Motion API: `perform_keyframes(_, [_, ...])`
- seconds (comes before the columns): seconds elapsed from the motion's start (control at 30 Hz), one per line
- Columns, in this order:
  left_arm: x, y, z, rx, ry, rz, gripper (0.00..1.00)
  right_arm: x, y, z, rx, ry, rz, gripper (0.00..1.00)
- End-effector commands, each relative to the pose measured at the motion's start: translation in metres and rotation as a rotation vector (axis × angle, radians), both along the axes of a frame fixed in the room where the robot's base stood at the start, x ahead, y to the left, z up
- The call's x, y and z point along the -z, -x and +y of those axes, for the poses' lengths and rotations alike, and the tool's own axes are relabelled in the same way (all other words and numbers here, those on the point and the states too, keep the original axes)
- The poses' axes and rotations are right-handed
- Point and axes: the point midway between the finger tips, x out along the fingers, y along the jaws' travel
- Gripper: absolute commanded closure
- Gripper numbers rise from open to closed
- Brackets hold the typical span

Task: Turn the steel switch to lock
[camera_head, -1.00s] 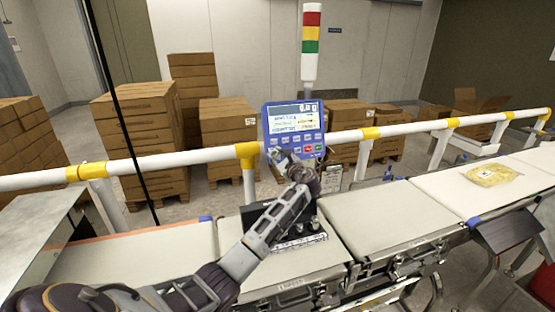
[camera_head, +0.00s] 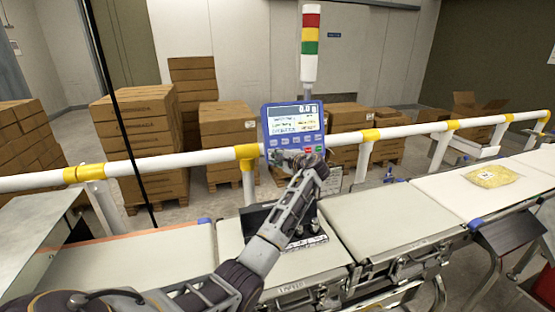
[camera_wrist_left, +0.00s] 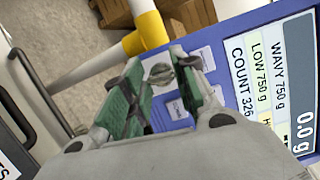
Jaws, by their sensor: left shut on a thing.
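The steel switch (camera_wrist_left: 160,74) is a small metal knob on the lower face of the blue control panel (camera_head: 295,122); it shows between the fingers in the left wrist view. My left gripper (camera_head: 286,158) is at the panel's lower edge. Its green-padded fingers (camera_wrist_left: 165,78) are shut on the switch, one on each side. In the head view the gripper hides the switch. The switch's exact angle and its lock mark cannot be read. The panel's screen (camera_wrist_left: 270,85) reads 0.0 g. My right gripper is not in view.
A white and yellow rail (camera_head: 200,161) runs behind the belts, with a signal tower (camera_head: 310,45) above the panel. A black box (camera_head: 262,218) stands below my left wrist. A yellow pack (camera_head: 493,176) lies on the right belt. Carton stacks (camera_head: 135,140) stand behind the rail.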

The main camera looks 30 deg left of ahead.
Motion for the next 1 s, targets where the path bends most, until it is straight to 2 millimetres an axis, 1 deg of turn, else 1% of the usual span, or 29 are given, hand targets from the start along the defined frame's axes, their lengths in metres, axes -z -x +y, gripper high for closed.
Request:
perform_keyframes(0.27, [0.0011, -0.0001, -0.0003, -0.026, 0.064, -0.07, 0.95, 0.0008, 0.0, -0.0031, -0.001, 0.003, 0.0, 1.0])
perform_keyframes(0.7, [0.0013, 0.0001, -0.0002, -0.031, 0.072, -0.08, 0.96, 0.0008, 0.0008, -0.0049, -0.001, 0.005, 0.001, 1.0])
perform_keyframes(0.73, [0.0013, 0.0001, -0.0002, -0.031, 0.072, -0.08, 0.7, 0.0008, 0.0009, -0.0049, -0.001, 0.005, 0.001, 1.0])
perform_keyframes(0.9, [0.0009, 0.0, -0.0001, -0.031, 0.071, -0.079, 0.5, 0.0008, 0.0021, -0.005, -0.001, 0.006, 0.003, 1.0])
perform_keyframes(1.0, [0.0006, 0.0001, -0.0001, -0.031, 0.071, -0.079, 0.5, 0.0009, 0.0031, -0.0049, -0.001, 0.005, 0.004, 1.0])
